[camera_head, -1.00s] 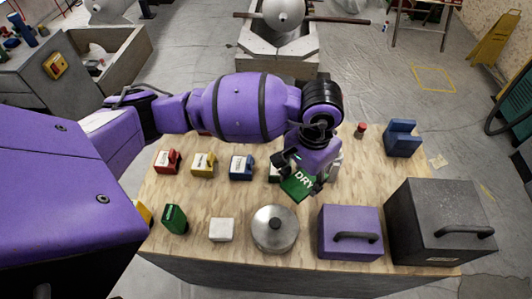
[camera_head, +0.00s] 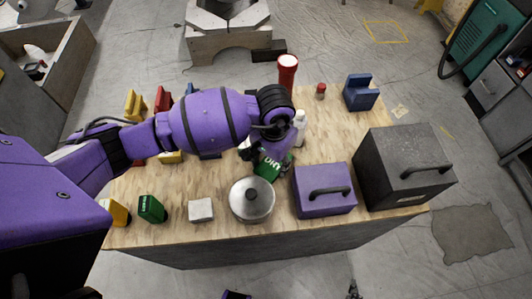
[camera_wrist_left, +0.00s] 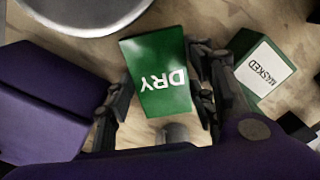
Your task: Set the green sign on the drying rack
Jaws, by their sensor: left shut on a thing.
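A green block labelled MASKED (camera_wrist_left: 265,68) is beside the right finger there. I cannot tell which thing is the drying rack. My right gripper is not identifiable in these views.
The wooden table (camera_head: 285,231) bears a lidded pot (camera_head: 251,201), purple box (camera_head: 324,192), dark box (camera_head: 405,170), white block (camera_head: 201,210), green block (camera_head: 152,209) and blue holder (camera_head: 360,92). My left arm covers the left-middle table.

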